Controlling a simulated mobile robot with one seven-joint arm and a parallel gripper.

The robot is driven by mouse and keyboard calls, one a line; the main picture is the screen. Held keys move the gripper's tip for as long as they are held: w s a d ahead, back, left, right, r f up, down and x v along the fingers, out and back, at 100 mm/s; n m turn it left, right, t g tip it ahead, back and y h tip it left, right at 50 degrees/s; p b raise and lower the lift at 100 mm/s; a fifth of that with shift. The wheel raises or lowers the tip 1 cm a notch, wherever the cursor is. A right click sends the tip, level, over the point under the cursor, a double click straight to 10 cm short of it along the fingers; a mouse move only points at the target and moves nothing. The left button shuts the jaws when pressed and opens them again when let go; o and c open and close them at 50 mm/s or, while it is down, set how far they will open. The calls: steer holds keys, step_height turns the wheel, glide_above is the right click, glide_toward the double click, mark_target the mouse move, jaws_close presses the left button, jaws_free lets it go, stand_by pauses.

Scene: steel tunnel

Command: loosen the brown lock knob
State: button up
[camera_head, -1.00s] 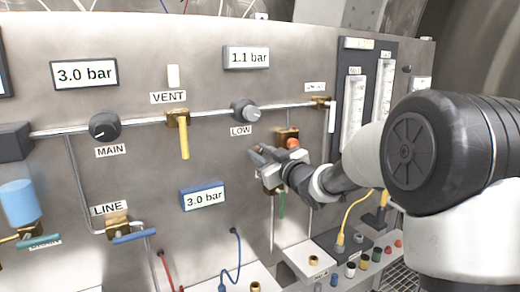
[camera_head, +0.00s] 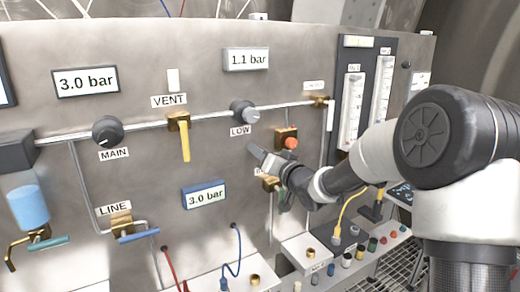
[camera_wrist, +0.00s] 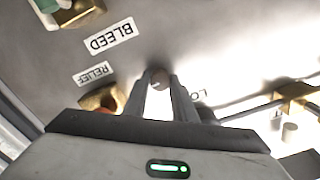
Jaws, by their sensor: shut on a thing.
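The brown lock knob (camera_wrist: 160,79) is a small round knob on the steel panel. In the wrist view it sits between the tips of my gripper (camera_wrist: 158,84), which is shut on it. In the head view my gripper (camera_head: 257,153) reaches the panel just below the LOW label (camera_head: 240,131). Its fingers show nearly edge-on there and hide the lock knob. The grey-black LOW regulator knob (camera_head: 245,112) is above my gripper, apart from it.
An orange-topped brass relief fitting (camera_head: 289,142) is close beside my fingers; it also shows in the wrist view (camera_wrist: 104,100). The yellow VENT handle (camera_head: 184,140) hangs to the left. Flow tubes (camera_head: 352,110) stand to the right. Hoses and sockets lie below.

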steer(key=shift+f+m, duration=0.1)
steer(key=shift+m, duration=0.4)
steer(key=o, duration=1)
steer(key=shift+o, duration=0.2)
steer(key=v, duration=1.7)
steer(key=shift+s+d, duration=0.2)
